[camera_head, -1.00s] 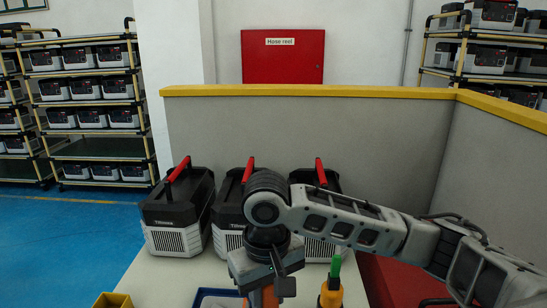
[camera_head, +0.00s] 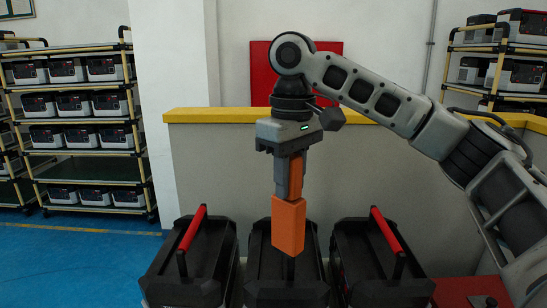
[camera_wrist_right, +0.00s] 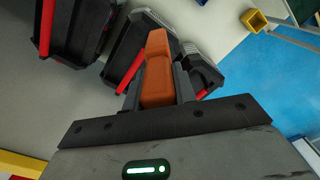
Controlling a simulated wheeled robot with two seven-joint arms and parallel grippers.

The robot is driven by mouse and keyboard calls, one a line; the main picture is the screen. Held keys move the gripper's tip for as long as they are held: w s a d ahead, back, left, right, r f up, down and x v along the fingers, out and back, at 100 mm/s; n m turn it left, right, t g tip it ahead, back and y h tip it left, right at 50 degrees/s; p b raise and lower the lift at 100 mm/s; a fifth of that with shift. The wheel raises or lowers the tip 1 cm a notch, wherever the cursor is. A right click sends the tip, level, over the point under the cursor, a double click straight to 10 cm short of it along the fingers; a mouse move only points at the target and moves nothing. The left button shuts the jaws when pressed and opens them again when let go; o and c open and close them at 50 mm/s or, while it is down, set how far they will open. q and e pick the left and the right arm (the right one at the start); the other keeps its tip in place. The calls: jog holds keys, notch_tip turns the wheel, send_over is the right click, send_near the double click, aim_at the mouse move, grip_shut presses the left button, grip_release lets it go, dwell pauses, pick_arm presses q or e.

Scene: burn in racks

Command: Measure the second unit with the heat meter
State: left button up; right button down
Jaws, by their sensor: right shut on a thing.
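My right gripper (camera_head: 290,178) points down over the middle of three black-topped units and is shut on the orange heat meter (camera_head: 288,224). In the right wrist view the heat meter (camera_wrist_right: 157,65) sits between the fingers of the right gripper (camera_wrist_right: 158,88). The second unit (camera_head: 285,280) is directly behind and below the meter, which covers its handle in the head view. I cannot tell whether meter and unit touch. The left unit (camera_head: 195,258) and the right unit (camera_head: 378,262) show red handles. My left gripper is out of view.
A grey partition with a yellow top (camera_head: 210,160) stands behind the units. Racks of units stand at the back left (camera_head: 85,138) and back right (camera_head: 510,65). A yellow container (camera_wrist_right: 254,20) shows in the right wrist view.

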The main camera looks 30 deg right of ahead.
aim_at(290, 197)
jog(key=shift+w+d+r, duration=0.15)
jog(key=shift+w+r, duration=0.05)
jog(key=shift+r, duration=0.25)
jog(key=shift+w+d+r, duration=0.15)
jog(key=shift+r, duration=0.25)
jog(key=shift+s+f, duration=0.1)
jog(key=shift+f, duration=1.85)
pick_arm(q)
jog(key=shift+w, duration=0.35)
pick_arm(e)
jog(key=shift+f, duration=1.15)
jog(key=shift+r, duration=0.1)
jog(key=shift+r, duration=4.95)
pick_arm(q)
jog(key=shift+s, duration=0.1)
pick_arm(e)
jog(key=shift+f, duration=0.1)
